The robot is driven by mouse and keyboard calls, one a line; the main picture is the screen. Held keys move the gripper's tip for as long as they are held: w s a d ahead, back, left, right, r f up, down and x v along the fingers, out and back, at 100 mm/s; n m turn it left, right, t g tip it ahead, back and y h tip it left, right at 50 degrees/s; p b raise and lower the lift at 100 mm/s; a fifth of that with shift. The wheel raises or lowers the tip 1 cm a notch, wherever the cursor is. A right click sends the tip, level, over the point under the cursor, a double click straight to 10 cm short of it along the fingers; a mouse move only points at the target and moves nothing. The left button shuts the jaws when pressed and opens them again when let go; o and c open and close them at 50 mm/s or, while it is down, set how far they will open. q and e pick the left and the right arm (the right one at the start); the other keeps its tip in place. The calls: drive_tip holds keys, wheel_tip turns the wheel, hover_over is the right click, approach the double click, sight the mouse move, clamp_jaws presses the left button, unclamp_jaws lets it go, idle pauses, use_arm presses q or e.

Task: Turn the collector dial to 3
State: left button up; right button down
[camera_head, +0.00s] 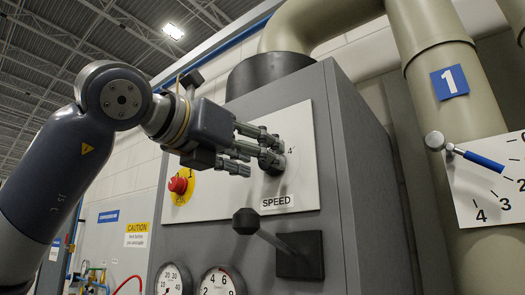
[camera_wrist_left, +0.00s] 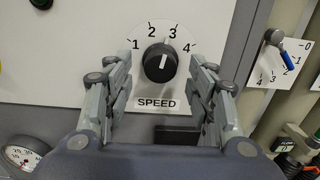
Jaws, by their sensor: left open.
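The black round dial (camera_wrist_left: 160,63) sits on a white panel above the word SPEED, with the numbers 1 to 4 in an arc over it. A short pale mark shows on its face, roughly vertical; I cannot tell which number it points to. In the head view the dial is mostly hidden behind my left gripper (camera_head: 262,152). The left gripper is open, with its fingers on either side of the dial. In the wrist view gaps show between the fingers and the dial. My right gripper is not in view.
A red emergency button (camera_head: 178,185) is left of the gripper. A black-knobbed lever (camera_head: 246,222) sticks out below the panel, above two gauges (camera_head: 219,281). A blue-handled valve (camera_head: 483,161) with a numbered plate is on the pipe at right.

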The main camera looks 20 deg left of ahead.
use_arm(q)
drive_tip(key=shift+x, duration=1.1)
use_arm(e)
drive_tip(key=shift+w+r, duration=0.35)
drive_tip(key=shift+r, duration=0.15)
use_arm(q)
drive_tip(key=c, duration=1.1)
drive_tip(key=shift+o, duration=0.2)
drive_tip(key=shift+m, duration=0.8)
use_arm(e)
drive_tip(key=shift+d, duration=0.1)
use_arm(q)
drive_tip(key=o, duration=1.1)
drive_tip(key=shift+c, duration=0.2)
drive_tip(key=shift+a, duration=0.1)
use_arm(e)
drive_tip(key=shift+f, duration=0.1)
